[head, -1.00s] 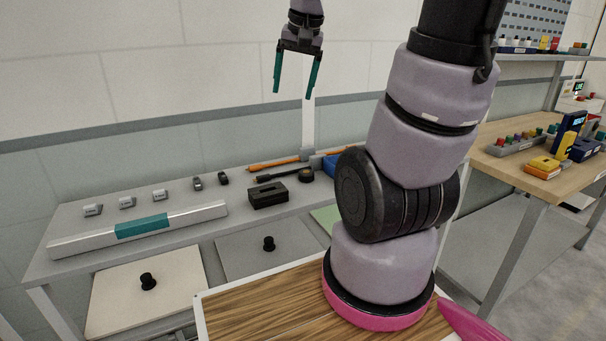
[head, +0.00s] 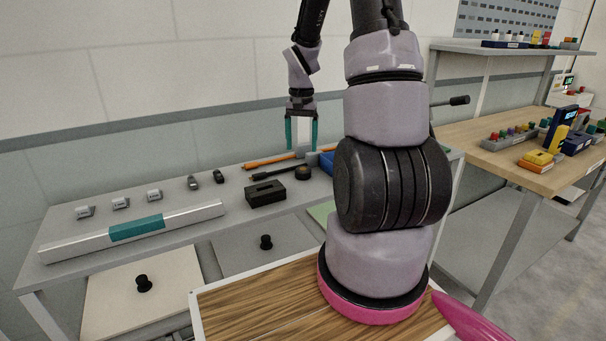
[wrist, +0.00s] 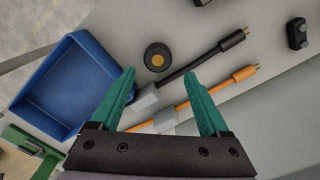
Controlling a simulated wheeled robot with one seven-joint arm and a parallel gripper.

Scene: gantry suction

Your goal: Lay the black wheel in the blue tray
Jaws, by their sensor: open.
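The black wheel (wrist: 158,57) lies on the grey bench, a short round disc with a tan centre. In the head view the wheel (head: 303,172) sits right of a black slotted block. The blue tray (wrist: 68,88) is at the left in the wrist view, empty where I see it. In the head view only a corner of the tray (head: 327,163) shows beside my arm. My gripper (head: 301,148) is open and points down above the back of the bench. In the wrist view its teal fingers (wrist: 162,92) are apart with nothing held between them, and the wheel shows beyond the fingertips.
A black cable (wrist: 200,68) and an orange cable (wrist: 205,100) lie near the wheel, their grey ends partly between my fingers in the wrist view. The black slotted block (head: 265,193) and small grey parts stand to the left. A wooden table (head: 520,150) is at right.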

